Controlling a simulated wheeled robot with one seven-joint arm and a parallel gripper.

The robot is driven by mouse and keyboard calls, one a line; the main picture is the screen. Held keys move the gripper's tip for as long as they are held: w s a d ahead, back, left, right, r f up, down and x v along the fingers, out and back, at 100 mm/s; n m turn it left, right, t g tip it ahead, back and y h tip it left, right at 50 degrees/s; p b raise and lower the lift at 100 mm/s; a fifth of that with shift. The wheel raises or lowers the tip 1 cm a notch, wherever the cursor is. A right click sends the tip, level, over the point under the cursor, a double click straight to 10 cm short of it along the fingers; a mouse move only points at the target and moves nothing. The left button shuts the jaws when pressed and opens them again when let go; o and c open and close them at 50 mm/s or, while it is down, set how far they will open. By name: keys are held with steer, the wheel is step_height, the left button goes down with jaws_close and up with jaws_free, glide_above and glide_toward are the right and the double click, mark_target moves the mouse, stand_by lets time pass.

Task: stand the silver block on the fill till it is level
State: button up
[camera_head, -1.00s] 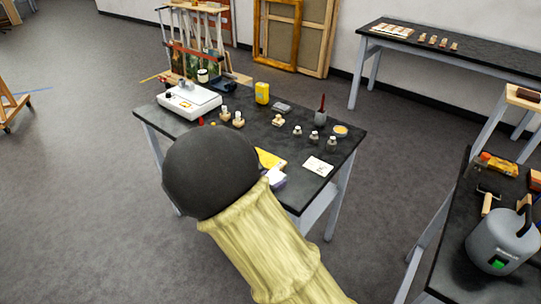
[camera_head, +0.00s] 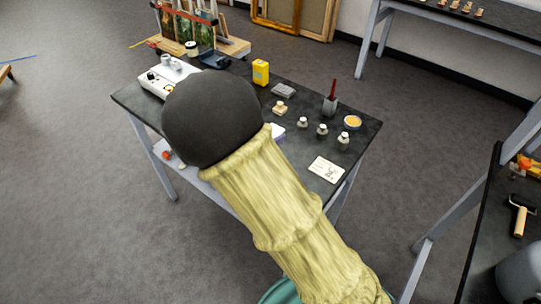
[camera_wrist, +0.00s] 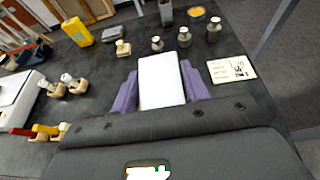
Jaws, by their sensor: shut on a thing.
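My gripper (camera_wrist: 160,92) has purple fingers and is shut on a pale, flat-faced block, seemingly the silver block (camera_wrist: 161,78). In the wrist view the block stands out between the fingers over the dark table. Its lower end is hidden, so I cannot tell whether it touches anything. I cannot make out the fill in either current view.
The dark table (camera_head: 237,82) holds a yellow container (camera_head: 260,72), several small weights (camera_head: 322,130), an orange-filled dish (camera_head: 352,121), a grey pot (camera_head: 330,104), a sketched card (camera_head: 326,169) and a white device (camera_head: 165,78). A second table (camera_head: 490,215) stands at the right.

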steer(key=shift+s+r, duration=0.1)
steer(key=shift+s, duration=0.05)
steer(key=shift+f, duration=3.15)
steer(key=shift+f, duration=1.9)
steer(key=shift+f, duration=0.2)
steer(key=o, duration=1.2)
